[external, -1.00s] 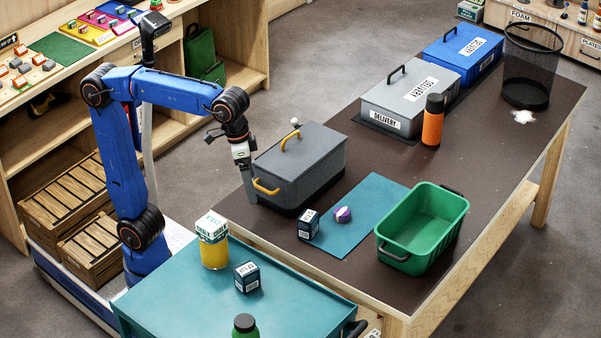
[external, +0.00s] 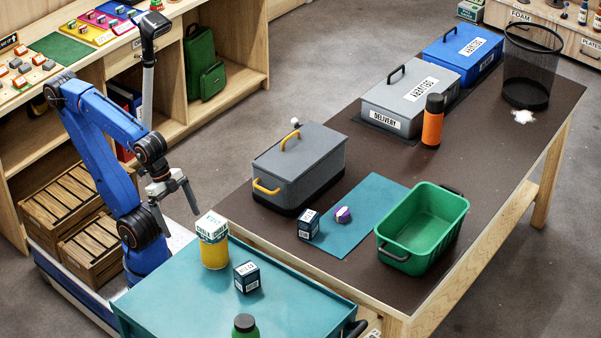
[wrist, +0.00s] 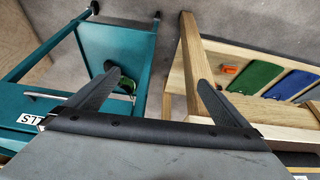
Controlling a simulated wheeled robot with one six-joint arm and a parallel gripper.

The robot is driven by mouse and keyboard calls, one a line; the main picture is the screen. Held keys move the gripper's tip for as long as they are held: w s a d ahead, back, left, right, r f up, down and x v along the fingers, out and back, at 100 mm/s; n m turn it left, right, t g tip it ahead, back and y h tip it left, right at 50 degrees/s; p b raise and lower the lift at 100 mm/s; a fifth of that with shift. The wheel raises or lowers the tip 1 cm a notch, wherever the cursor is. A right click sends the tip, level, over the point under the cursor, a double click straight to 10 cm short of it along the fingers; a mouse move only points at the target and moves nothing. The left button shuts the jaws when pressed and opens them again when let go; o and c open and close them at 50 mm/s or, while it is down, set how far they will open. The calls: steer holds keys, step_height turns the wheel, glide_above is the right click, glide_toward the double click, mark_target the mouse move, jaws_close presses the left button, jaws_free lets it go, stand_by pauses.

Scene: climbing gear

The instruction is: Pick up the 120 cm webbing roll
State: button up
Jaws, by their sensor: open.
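A small purple item (external: 342,214), possibly the webbing roll, lies on the teal mat (external: 368,200) on the dark table in the external view. It is too small to read any length marking. It sits just right of a dark blue box (external: 309,224). My gripper (external: 181,222) is open and empty, pointing down, left of the yellow can on the teal cart and well away from the purple item. In the wrist view the open fingers (wrist: 158,78) have nothing between them, and the purple item is not seen there.
On the table stand a grey lidded box (external: 299,165), a green bin (external: 423,228), an orange bottle (external: 433,122) and a mesh basket (external: 530,75). The teal cart (external: 215,300) holds a yellow can (external: 214,248) and a dark box (external: 247,276).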

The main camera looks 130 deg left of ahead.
steer(key=shift+s+d+f, duration=0.1)
steer(key=shift+s+f, duration=0.25)
steer(key=shift+f, duration=0.1)
steer(key=c, duration=1)
steer(key=shift+r, duration=0.1)
